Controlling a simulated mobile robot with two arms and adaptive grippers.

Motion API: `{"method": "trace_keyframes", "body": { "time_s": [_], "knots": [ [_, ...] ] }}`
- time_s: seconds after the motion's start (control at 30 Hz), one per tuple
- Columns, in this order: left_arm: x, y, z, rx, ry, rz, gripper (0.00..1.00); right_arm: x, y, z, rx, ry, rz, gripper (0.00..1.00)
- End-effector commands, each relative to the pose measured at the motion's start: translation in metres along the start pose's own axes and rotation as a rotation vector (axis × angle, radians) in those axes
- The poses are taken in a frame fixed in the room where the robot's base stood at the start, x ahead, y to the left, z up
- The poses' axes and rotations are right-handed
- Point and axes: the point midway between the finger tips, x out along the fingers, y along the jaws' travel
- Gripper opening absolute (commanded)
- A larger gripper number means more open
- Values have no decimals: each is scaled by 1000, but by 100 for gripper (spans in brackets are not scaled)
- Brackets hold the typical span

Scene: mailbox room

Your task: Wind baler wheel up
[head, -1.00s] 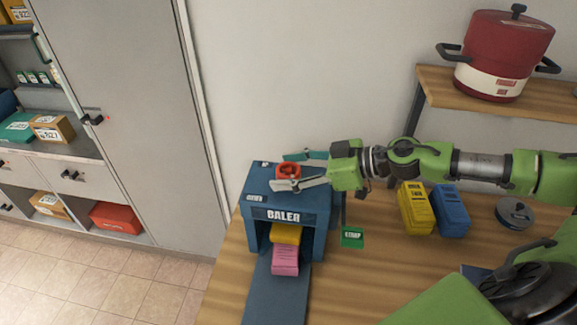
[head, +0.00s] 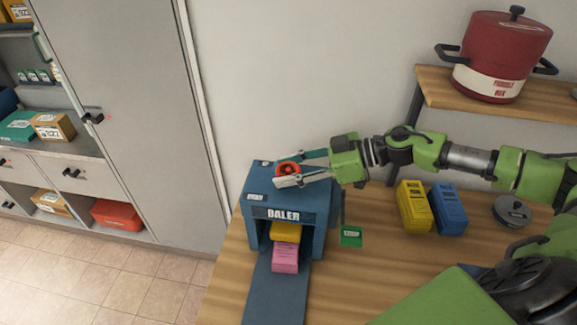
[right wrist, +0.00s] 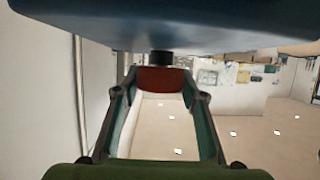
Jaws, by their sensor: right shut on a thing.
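The blue baler (head: 290,214) stands on the wooden table with a small red wheel (head: 288,169) on its top. My right gripper (head: 280,170) reaches in from the right, with one finger on each side of the wheel, shut on it. In the right wrist view the red wheel (right wrist: 165,79) sits between the fingertips, beneath the blue baler body (right wrist: 200,25) in that picture. A yellow block (head: 286,232) and a pink block (head: 285,258) sit in the baler's front opening. My left gripper is not in view.
A green tag (head: 351,237) is beside the baler on its right. A yellow block (head: 413,207), a blue block (head: 448,209) and a grey round tin (head: 512,211) stand further right. A red pot (head: 504,55) stands on a raised shelf behind.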

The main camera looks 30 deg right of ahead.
Motion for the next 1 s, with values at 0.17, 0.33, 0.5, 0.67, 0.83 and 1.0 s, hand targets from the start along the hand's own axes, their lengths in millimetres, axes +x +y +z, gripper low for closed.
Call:
{"method": "trace_keyframes", "body": {
  "time_s": [0.17, 0.33, 0.5, 0.67, 0.83, 1.0],
  "knots": [
    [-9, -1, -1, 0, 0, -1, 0, 0, 3, -4, -61, 6, -140, 17],
    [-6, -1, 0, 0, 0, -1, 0, 2, 4, -3, -125, 8, -289, 17],
    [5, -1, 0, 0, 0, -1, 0, 3, 4, -1, -189, 8, -438, 17],
    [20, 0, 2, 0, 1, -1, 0, 4, 3, 0, -248, 8, -579, 17],
    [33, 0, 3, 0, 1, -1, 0, 3, 3, -1, -302, 4, -709, 17],
    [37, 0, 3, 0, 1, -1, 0, 2, 2, -2, -339, 2, -804, 17]
  ]
}}
